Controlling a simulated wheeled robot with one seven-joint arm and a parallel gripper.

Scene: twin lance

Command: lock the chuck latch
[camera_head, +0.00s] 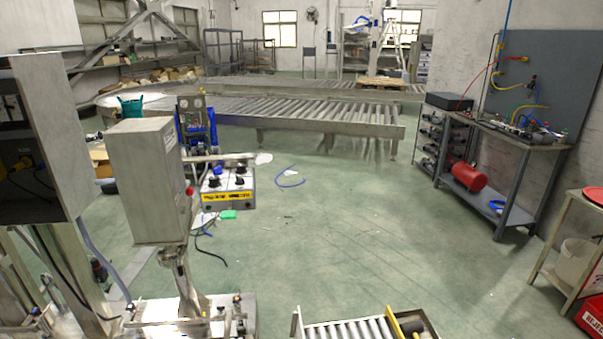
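I cannot pick out a chuck or its latch in the head view. A machine with a tall grey metal box (146,185) on a post stands at the left. A control unit (228,187) with dark knobs and a yellow label sits on a bracket beside it. Metal fittings (185,322) lie at the machine's base near the bottom edge, too small to tell apart. My gripper is not in view.
A long roller conveyor (300,113) crosses the back. A short one (345,330) is at the bottom edge. At the right stand a workbench (520,135) with a red cylinder (468,177) below, and a smaller table (582,203). The middle green floor (340,230) is mostly clear.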

